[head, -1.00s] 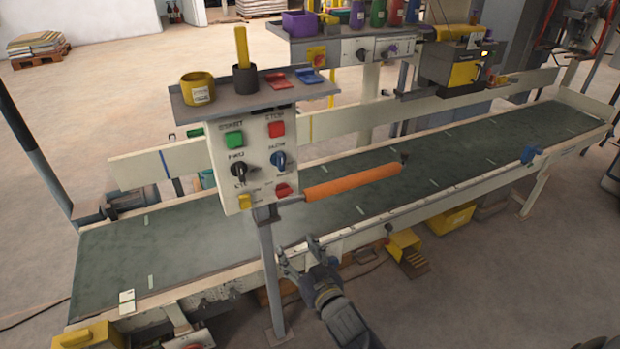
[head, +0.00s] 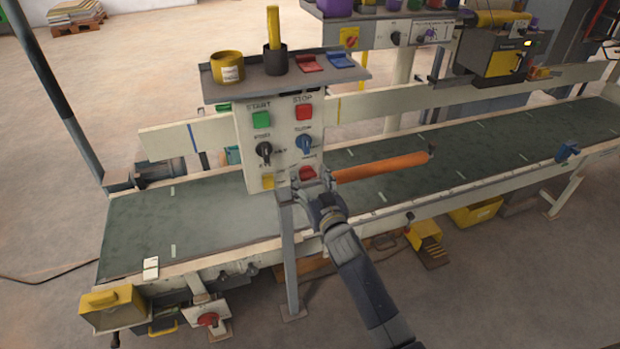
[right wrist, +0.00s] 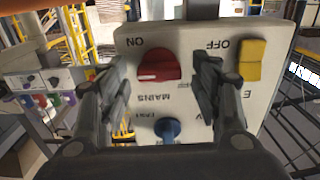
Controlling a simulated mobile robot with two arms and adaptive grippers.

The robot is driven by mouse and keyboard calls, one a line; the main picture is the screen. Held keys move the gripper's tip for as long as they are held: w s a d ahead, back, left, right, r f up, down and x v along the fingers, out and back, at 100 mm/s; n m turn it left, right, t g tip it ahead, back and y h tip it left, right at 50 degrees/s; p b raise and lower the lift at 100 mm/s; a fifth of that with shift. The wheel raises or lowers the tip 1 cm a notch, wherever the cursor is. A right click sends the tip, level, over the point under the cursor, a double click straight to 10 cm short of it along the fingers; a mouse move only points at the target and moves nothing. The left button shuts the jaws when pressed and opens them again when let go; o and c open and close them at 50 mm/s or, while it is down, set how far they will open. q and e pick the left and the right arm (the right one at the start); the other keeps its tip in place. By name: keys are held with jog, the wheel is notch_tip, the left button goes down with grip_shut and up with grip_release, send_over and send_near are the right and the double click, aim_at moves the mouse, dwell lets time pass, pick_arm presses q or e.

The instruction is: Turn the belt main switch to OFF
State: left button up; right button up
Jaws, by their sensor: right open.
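The control box (head: 284,140) has a red switch (head: 307,173) at its lower right, partly hidden by my gripper. In the right wrist view the box front appears upside down. There the red switch (right wrist: 158,66) is by the label MAINS, with ON and OFF printed at its two sides. Which label it points to I cannot tell. My right gripper (head: 313,184) is at the box's lower right. In the wrist view its open fingers (right wrist: 164,72) stand on either side of the red switch, with nothing gripped. My left gripper is not in view.
A yellow switch (right wrist: 251,60) and a blue knob (right wrist: 168,128) are close to the fingers. An orange bar (head: 380,167) sticks out to the right of the box. A shelf (head: 285,82) with cups is above. Another red knob (head: 208,319) is below the belt (head: 225,225).

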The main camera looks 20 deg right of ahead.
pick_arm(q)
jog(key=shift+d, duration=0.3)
pick_arm(e)
jog(key=shift+w, duration=0.2)
jog(key=c, duration=1.1)
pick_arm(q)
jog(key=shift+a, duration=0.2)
pick_arm(e)
jog(key=shift+o, duration=0.2)
